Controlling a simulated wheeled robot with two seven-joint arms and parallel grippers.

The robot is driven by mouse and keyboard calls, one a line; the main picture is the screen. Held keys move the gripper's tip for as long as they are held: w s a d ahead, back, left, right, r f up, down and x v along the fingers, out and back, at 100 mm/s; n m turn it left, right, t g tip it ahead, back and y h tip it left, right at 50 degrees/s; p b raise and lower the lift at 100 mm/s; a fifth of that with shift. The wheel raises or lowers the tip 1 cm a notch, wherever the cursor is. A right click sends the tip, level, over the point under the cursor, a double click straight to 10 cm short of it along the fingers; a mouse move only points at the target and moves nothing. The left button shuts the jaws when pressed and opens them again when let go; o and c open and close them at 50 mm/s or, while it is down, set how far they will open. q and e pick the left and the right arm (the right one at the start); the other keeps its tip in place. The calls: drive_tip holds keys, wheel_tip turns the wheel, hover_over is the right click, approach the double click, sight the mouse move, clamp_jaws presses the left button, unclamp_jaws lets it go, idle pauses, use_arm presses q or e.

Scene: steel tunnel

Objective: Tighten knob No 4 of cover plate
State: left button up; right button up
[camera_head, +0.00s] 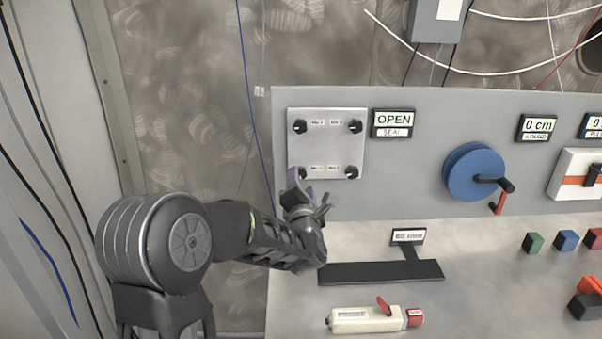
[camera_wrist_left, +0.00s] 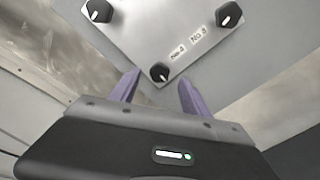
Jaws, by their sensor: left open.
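The pale cover plate (camera_head: 327,145) is on the upright panel, with a dark knob at each corner. The bottom-left knob (camera_head: 299,173) appears to be No 4, though its small label is hard to read. This knob (camera_wrist_left: 160,72) also shows in the left wrist view, just beyond and between the fingertips. My left gripper (camera_head: 303,192) is open, just below that corner of the plate. Its two purple fingers (camera_wrist_left: 155,92) point at the knob with clear gaps on both sides; no contact shows. My right gripper is out of view.
A blue reel (camera_head: 474,172) with a crank is farther right. On the bench are a black T-shaped piece (camera_head: 380,272), a cream probe (camera_head: 368,319) and small coloured blocks (camera_head: 567,240).

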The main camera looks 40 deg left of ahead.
sight(301, 174)
use_arm(q)
drive_tip(key=p+x, duration=0.1)
drive_tip(key=x, duration=0.3)
drive_tip(key=shift+w+a, duration=0.1)
drive_tip(key=shift+c, duration=0.5)
clamp_jaws()
